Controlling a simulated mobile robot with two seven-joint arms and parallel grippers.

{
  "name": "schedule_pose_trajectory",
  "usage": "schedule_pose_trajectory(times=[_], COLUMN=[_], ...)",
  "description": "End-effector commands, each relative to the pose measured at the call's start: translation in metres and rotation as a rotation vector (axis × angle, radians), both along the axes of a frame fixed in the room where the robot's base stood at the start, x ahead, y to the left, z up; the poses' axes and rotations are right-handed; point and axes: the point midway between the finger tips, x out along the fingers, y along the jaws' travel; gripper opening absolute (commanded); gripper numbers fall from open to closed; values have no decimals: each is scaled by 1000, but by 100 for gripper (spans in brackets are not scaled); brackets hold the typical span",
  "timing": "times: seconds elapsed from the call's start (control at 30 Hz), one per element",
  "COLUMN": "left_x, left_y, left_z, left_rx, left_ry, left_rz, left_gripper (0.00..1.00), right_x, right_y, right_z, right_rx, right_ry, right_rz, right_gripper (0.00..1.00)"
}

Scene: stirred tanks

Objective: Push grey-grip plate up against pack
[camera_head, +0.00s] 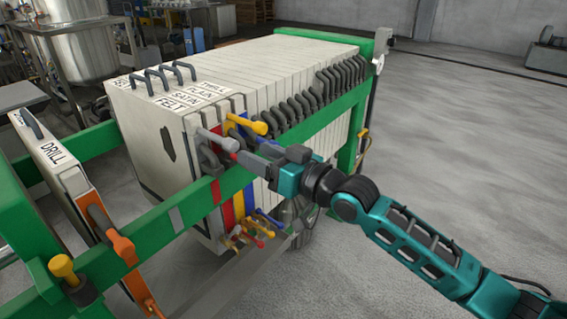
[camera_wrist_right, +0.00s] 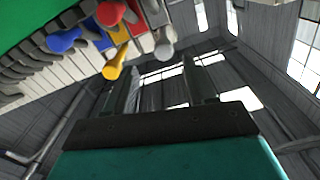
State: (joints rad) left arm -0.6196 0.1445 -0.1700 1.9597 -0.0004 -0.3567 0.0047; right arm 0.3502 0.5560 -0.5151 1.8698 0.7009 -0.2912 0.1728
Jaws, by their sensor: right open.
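The grey-grip plate, whose grey grip (camera_head: 217,139) sticks out over the green side rail, seems to be the front FELT plate (camera_head: 150,150). It stands upright at the front of the pack (camera_head: 270,75); I cannot tell if a narrow gap is left. My right gripper (camera_head: 245,157) is open beside the rail, close to the grips. Its fingers partly hide the spot, so contact is unclear. In the right wrist view the open fingers (camera_wrist_right: 168,88) have nothing between them; the grey grip (camera_wrist_right: 163,45) shows above. My left gripper is not in view.
Blue, red and yellow grips (camera_head: 247,124) crowd the same spot. A DRILL plate (camera_head: 55,155) with an orange grip (camera_head: 123,245) stands apart at left, with open space between it and the pack. A green rail (camera_head: 165,225) runs along the near side.

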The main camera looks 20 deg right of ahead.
Motion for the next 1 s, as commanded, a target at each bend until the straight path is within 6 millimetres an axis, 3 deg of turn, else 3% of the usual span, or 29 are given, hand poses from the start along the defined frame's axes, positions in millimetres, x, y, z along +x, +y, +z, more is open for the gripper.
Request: schedule_pose_trajectory(times=[0.1, 0.33, 0.87, 1.0], left_x=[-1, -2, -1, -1], left_y=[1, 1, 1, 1], left_z=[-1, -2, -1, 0], left_rx=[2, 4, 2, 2], left_ry=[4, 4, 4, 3], left_rz=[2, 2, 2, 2], left_gripper=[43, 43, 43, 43], right_x=[-21, -43, -48, -51], right_y=[-16, -32, -35, -35], right_z=[-1, 0, 1, -11], right_rx=[-3, -2, 1, -7], right_ry=[2, 1, -1, 12], right_rz=[0, -2, -1, -15], right_gripper=[55, 55, 55, 55])
